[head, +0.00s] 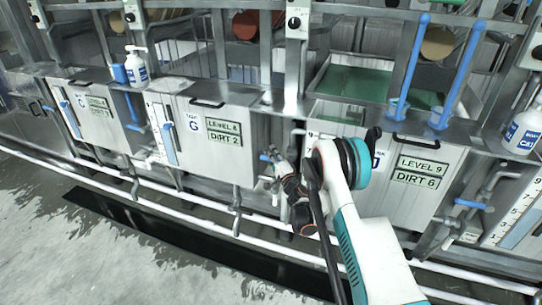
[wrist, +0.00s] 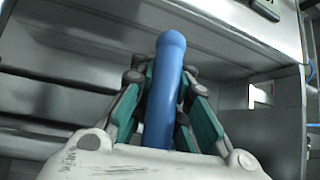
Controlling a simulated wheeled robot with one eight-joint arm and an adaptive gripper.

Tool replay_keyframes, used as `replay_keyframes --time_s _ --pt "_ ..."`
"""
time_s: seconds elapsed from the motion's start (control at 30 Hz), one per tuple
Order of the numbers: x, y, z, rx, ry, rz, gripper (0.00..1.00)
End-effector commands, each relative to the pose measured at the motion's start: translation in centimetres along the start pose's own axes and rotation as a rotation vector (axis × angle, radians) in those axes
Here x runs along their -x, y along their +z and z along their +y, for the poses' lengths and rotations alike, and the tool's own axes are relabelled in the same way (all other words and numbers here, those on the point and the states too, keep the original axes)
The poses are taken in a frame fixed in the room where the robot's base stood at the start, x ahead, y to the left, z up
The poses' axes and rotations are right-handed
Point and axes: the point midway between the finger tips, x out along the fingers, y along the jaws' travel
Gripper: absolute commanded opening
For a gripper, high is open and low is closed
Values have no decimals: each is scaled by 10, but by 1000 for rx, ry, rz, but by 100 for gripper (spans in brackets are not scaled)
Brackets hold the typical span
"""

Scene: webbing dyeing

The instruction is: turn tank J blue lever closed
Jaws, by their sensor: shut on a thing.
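The blue lever (wrist: 168,95) stands upright in the wrist view, its rounded tip above the fingers. My gripper (wrist: 163,80) has its teal-padded fingers on both sides of the lever and is shut on it. In the head view my gripper (head: 277,166) is low in the gap left of the tank front (head: 415,190) marked LEVEL 9, DIRT 6. A small blue end of the lever (head: 264,157) shows there. My arm covers part of that tank and its letter plate. The lever's pivot and valve are hidden.
Tank G (head: 205,135), marked LEVEL 8, DIRT 2, stands left of my gripper. White pipes (head: 180,200) run low along the tanks. Another blue lever (head: 474,204) is at the right. Pump bottles (head: 136,68) stand on the ledge. The floor at front left is clear.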

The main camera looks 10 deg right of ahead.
Motion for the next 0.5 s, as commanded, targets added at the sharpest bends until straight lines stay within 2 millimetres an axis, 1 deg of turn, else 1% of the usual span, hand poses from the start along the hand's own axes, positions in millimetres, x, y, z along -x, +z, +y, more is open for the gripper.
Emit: replay_keyframes --time_s 0.43,0.47,0.5 --pt "0 0 -1 -6 -5 0 0" --pt "0 0 -1 -6 -5 0 16" --pt "0 0 -1 -6 -5 0 25"
